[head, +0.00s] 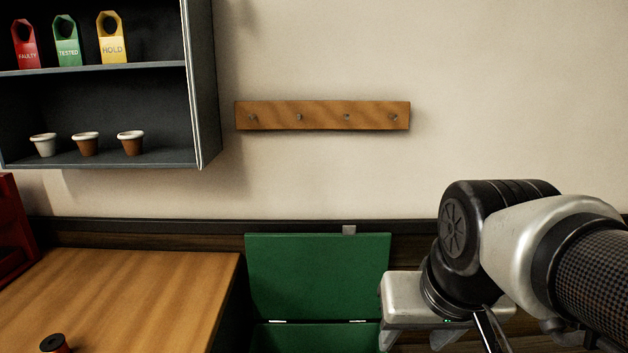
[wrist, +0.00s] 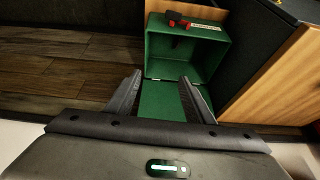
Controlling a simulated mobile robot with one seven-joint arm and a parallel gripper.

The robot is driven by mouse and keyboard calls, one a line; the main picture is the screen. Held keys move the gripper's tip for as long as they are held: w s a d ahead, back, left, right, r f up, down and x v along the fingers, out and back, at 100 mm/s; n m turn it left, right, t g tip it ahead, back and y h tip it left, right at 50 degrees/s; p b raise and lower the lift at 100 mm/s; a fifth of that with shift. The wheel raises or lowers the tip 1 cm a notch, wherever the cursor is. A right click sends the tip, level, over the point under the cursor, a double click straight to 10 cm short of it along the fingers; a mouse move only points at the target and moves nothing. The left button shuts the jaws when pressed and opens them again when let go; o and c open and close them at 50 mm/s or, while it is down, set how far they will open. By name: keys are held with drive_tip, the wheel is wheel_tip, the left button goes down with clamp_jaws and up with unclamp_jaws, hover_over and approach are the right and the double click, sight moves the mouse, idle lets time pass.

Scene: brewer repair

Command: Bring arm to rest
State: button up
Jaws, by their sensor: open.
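My arm reaches in from the right of the head view, its wrist in front of the wall. My gripper (wrist: 160,85) shows in the wrist view with its two fingers apart and nothing between them. In the head view its fingers are mostly hidden below the wrist. In the wrist view the gripper is above a green box (wrist: 188,55), which lies beyond the fingertips. A red and black item (wrist: 178,20) with a pale strip lies at the far part of the box. In the head view the box's green lid (head: 318,275) stands open against the wall.
A wooden worktop (head: 120,290) is at the left with a dark-topped red spool (head: 54,344). Above it a wall shelf (head: 100,70) holds three tags and three small pots. A peg rail (head: 322,116) with bare pegs hangs on the wall. Wooden floor (wrist: 60,60) is clear left of the box.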

drive_tip(key=s+r+p, duration=0.3)
drive_tip(key=r+p, duration=1.4)
drive_tip(key=p, duration=0.1)
drive_tip(key=shift+d+r+t, duration=0.2)
drive_tip(key=shift+d+t, duration=0.1)
